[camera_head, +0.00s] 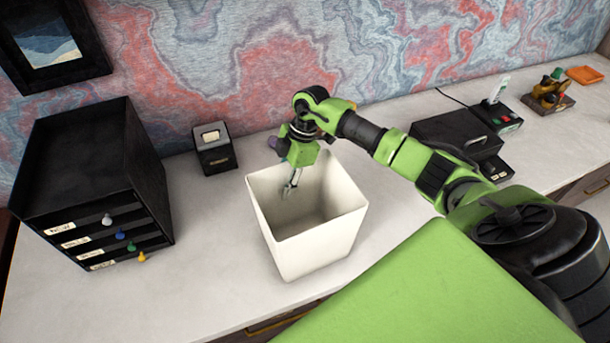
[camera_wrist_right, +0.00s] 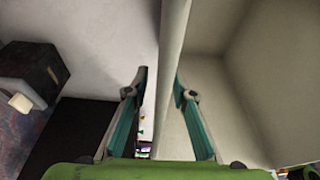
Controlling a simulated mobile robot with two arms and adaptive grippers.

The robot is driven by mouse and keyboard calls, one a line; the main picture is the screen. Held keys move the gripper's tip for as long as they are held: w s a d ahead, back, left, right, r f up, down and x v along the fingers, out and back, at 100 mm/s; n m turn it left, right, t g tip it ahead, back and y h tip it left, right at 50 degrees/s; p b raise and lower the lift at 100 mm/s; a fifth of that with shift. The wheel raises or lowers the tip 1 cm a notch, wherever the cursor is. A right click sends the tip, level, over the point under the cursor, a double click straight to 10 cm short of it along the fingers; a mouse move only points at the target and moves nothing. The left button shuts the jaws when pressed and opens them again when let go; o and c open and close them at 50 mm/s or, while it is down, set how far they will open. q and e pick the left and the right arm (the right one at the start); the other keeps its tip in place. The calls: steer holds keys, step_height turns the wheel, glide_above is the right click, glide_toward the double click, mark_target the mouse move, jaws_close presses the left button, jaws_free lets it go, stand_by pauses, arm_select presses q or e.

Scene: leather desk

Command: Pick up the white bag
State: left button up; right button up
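The white bag (camera_head: 318,250) stands upright on the desk, open at the top, and looks empty inside. My right gripper (camera_head: 291,188) points down at its back left rim in the head view. In the right wrist view, the bag's wall (camera_wrist_right: 172,50) runs between the two fingers of the right gripper (camera_wrist_right: 161,88). One finger is inside the bag, close to or touching the wall. The other is outside, with a narrow gap to the wall. The gripper is open around the wall. My left gripper is not in view.
A black drawer unit (camera_head: 95,180) with coloured knobs stands at the left. A small black box (camera_head: 214,150) stands behind the bag. A black case (camera_head: 455,137), a device stand (camera_head: 495,112) and a wooden tray (camera_head: 548,103) are at the right.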

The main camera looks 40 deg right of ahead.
jaws_close()
steer(key=shift+r, duration=0.1)
